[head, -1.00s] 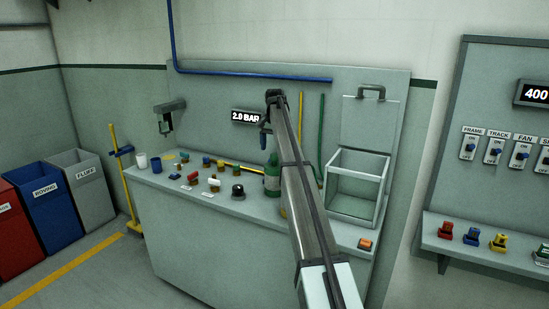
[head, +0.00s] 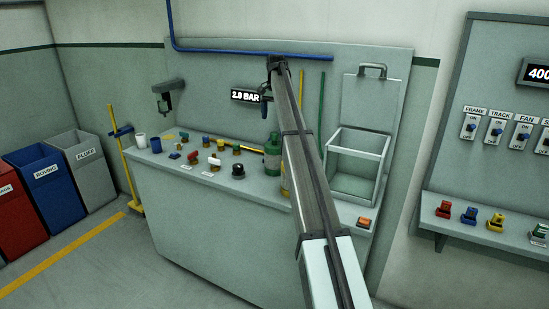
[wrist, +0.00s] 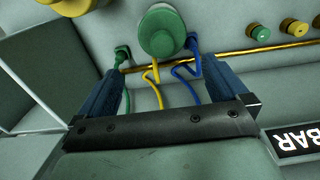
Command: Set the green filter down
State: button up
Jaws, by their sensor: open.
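My gripper (head: 266,93) is above the back of the bench. In the wrist view, its dark blue fingers (wrist: 107,98) stand wide apart, with nothing between them. A small green-capped brass fitting (wrist: 260,32), perhaps the green filter, lies at the upper right there, clear of the fingers. In the head view it may be the dark green piece (head: 237,149) on the bench; too small to be sure. A larger green bottle (head: 272,156) stands on the bench below my gripper; the round green shape (wrist: 162,32) beyond the fingers seems to be its top.
The bench (head: 215,215) carries several small coloured fittings, a white cup (head: 141,140) and a black knob (head: 238,170). An open clear-sided box (head: 357,165) stands on the right. Yellow and blue hoses (wrist: 185,72) run near the fingers. A pressure display (head: 245,96) is on the wall.

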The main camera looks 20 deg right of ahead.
aim_at(273, 141)
jog(key=s+d, duration=0.4)
jog(key=s, duration=0.2)
jog(key=w+a+f+n+t, duration=0.1)
jog(key=w+f+n, duration=0.1)
jog(key=f+n, duration=0.2)
jog(key=w+a+f+n+t+y, duration=0.1)
jog(key=w+a+f+n, duration=0.1)
jog(key=f+n, duration=0.2)
jog(key=w+a+f+n+t+y, duration=0.1)
jog(key=w+a+f+n+t, duration=0.1)
jog(key=f+n, duration=0.2)
jog(key=shift+w+f+n, duration=0.15)
jog(key=shift+w+n, duration=0.05)
jog(key=shift+n, duration=0.4)
jog(key=shift+w+f+n, duration=0.15)
jog(key=shift+n, duration=0.45)
jog(key=shift+d, duration=0.1)
jog(key=c, duration=1.3)
jog(key=shift+c, duration=1.2)
jog(key=shift+r, duration=0.15)
